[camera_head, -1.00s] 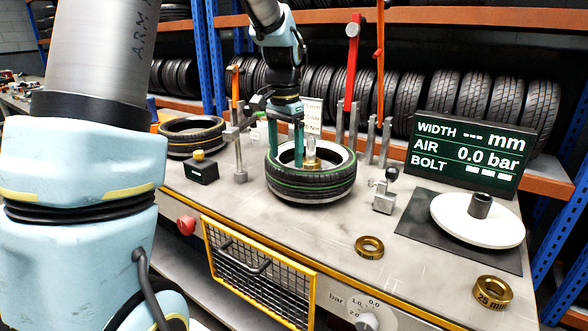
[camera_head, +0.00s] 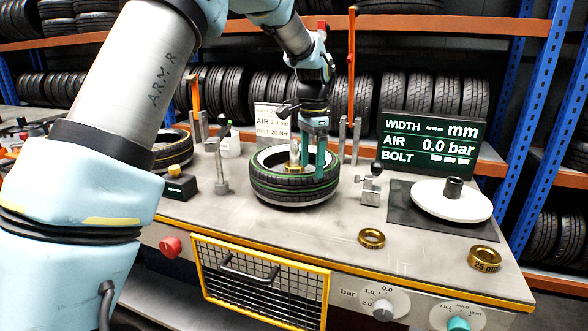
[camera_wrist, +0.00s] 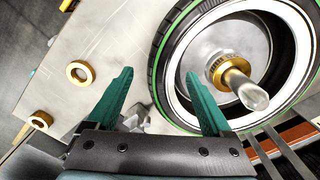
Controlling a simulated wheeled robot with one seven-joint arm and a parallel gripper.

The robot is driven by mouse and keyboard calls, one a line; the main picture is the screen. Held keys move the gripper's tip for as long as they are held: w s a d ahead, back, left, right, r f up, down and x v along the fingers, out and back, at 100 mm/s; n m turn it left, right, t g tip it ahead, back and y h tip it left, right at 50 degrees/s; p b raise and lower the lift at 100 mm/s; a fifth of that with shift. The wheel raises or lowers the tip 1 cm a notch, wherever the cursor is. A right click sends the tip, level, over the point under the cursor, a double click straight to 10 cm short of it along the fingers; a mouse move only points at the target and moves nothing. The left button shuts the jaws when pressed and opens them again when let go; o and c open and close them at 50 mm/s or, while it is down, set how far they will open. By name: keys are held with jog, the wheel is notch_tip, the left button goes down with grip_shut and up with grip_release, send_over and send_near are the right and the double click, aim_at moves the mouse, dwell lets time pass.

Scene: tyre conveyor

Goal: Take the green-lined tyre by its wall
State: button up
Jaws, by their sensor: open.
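The green-lined tyre (camera_head: 280,192) lies flat on the grey bench, and it also shows in the wrist view (camera_wrist: 165,48). It has a white inner ring and green lines around its wall. My gripper (camera_head: 313,168) points down at the tyre's right side, with its two teal fingers apart and empty. In the wrist view my gripper (camera_wrist: 157,74) has the left finger outside the tyre and the right finger overlapping the tyre's inner ring. The wall runs between the finger lines. I cannot tell how deep the tips reach. A brass post (camera_head: 294,157) stands in the tyre's middle.
Metal posts (camera_head: 350,140) stand behind the tyre. A small metal clamp (camera_head: 371,188) stands to its right and a black box (camera_head: 177,186) to its left. Brass rings (camera_head: 371,238) and a white disc (camera_head: 451,200) lie further right. The bench in front of the tyre is clear.

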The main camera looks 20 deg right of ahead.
aim_at(313, 178)
jog(key=shift+w+d+f+p, duration=0.15)
jog(key=shift+f+p, duration=0.35)
jog(key=shift+f, duration=0.85)
jog(key=shift+s+d+f+p, duration=0.15)
jog(key=shift+f+p, duration=0.35)
jog(key=shift+f, duration=0.85)
jog(key=shift+w, duration=0.1)
grip_shut()
jog(key=shift+w+r, duration=0.1)
jog(key=shift+r, duration=0.05)
